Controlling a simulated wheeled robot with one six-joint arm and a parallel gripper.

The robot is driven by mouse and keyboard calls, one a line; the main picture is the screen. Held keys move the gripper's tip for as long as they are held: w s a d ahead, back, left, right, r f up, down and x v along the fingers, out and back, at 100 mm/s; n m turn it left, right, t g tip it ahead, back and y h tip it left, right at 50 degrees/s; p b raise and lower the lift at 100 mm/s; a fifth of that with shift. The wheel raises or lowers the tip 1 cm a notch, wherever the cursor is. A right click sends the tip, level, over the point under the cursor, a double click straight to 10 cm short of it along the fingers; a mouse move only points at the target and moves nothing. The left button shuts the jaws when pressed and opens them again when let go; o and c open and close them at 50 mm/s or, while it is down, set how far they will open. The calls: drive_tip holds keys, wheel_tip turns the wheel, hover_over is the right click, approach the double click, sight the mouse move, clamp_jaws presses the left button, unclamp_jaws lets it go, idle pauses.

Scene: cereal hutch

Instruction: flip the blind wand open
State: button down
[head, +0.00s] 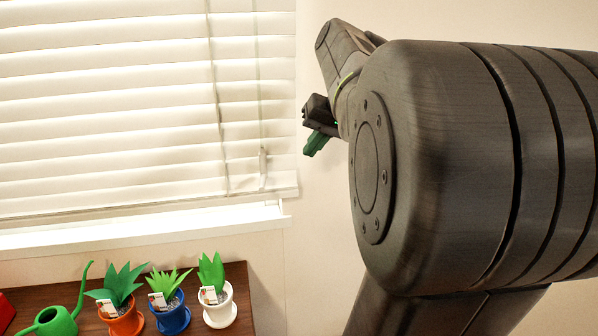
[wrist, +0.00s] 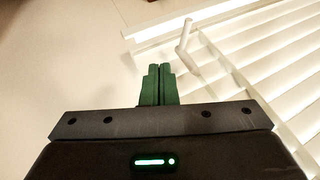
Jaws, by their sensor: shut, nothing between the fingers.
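The white window blind (head: 110,110) fills the upper left of the head view, its wide slats showing shadowed lines between them. Its thin pale wand (head: 262,165) hangs near the blind's right edge and ends in a thicker grip just above the bottom rail. In the wrist view the wand (wrist: 185,38) stands out from the slats, just right of and beyond my fingertips. My gripper (head: 314,144) is to the right of the wand, in front of the bare wall. Its green fingers (wrist: 159,84) are together with nothing between them, apart from the wand.
A white sill (head: 140,236) runs under the blind. Below it, a brown wooden top (head: 240,300) holds a green watering can (head: 55,322) and three plants in orange (head: 126,318), blue (head: 172,316) and white (head: 219,307) pots. Bare wall is right of the blind.

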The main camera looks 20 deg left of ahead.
drive_tip(key=a+f+p, duration=0.2)
drive_tip(key=a+f, duration=0.7)
